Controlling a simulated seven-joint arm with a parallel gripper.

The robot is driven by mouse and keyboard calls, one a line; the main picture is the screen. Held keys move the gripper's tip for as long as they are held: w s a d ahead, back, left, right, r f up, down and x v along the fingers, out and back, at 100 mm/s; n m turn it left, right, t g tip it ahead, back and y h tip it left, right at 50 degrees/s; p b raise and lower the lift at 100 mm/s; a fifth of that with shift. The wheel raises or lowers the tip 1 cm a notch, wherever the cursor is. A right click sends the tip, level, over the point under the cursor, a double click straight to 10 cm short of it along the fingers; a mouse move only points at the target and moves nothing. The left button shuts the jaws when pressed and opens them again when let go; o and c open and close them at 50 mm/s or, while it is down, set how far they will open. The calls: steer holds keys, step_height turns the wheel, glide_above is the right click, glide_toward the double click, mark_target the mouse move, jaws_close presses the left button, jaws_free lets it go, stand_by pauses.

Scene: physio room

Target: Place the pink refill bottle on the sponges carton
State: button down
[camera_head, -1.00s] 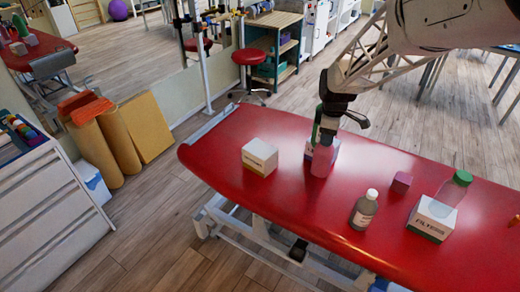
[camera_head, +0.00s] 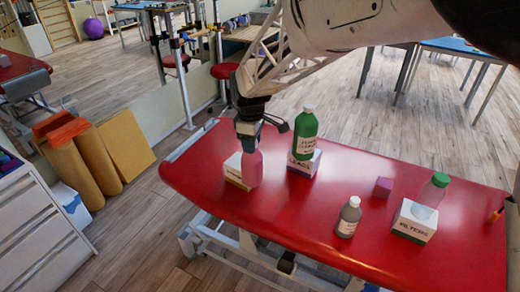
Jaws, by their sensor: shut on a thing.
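The pink refill bottle (camera_head: 252,169) hangs upright below my gripper (camera_head: 250,143), which is shut on its upper end. A white carton with yellowish print (camera_head: 233,171) sits on the red table at its left end. I take it for the sponges carton, but its label is too small to read. The bottle overlaps the right part of this carton in the picture and hides it. I cannot tell whether the bottle touches the carton or is just in front of it.
A green bottle (camera_head: 306,133) stands on another carton (camera_head: 303,165) just right of my gripper.

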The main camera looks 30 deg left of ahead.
steer(key=shift+a, duration=0.1)
stand_by(0.3)
steer(key=w+a+f, duration=0.1)
steer(key=w+a, duration=1)
steer(key=shift+w+f, duration=0.2)
steer(key=shift+w, duration=0.1)
stand_by(0.4)
steer(key=shift+d, duration=0.1)
steer(key=shift+f, duration=1.9)
steer(key=c, duration=0.7)
jaws_free()
steer(key=shift+o, duration=0.2)
